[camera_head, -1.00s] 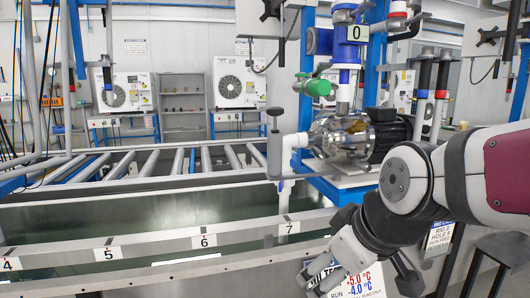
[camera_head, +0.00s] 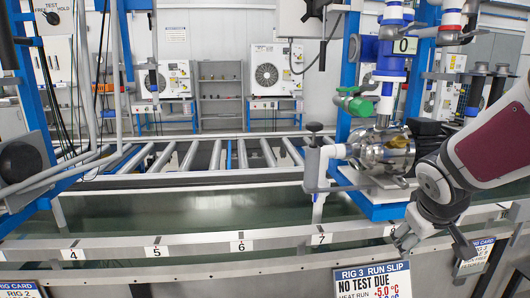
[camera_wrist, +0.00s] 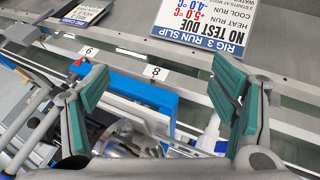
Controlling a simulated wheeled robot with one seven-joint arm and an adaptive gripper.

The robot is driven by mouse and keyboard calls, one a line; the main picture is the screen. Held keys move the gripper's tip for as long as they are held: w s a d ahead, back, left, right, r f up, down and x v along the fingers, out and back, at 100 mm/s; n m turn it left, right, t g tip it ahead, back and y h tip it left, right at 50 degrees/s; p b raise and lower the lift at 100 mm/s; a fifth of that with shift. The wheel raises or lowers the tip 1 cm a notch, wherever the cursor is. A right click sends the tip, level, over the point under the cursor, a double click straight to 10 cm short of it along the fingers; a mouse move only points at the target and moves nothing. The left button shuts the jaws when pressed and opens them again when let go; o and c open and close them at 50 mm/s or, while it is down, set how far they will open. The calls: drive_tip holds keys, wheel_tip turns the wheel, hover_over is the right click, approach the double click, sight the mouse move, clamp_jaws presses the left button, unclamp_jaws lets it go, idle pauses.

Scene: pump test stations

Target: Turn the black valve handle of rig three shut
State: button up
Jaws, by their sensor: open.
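Rig three's slip (camera_head: 372,281) hangs at the front rail, reading "NO TEST DUE"; it shows upside down in the wrist view (camera_wrist: 213,35). The metal pump (camera_head: 383,150) stands on a blue frame behind the rail. Left of it, a grey upright part with a black knob (camera_head: 314,128) stands at the white pipe; I cannot tell for sure whether this is the black valve handle.
A numbered metal rail (camera_head: 200,248) runs across the front, with a trough (camera_head: 190,217) and rollers behind it. A blue post (camera_head: 345,70) rises beside the pump.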

drive_tip(key=w+d+f+n+t+y+p, duration=0.1)
drive_tip(key=w+d+t+y+p, duration=0.2)
drive_tip(key=w+d, duration=0.4)
drive_tip(key=n+t+y+p, duration=0.1)
drive_tip(key=t+y+p, duration=0.6)
drive_tip(key=t+p, duration=0.2)
approach(398, 174)
drive_tip(key=b+x, duration=0.2)
drive_tip(key=x, duration=0.7)
drive_tip(key=shift+w, duration=0.4)
drive_tip(key=shift+a, duration=0.1)
drive_tip(key=c, duration=1.2)
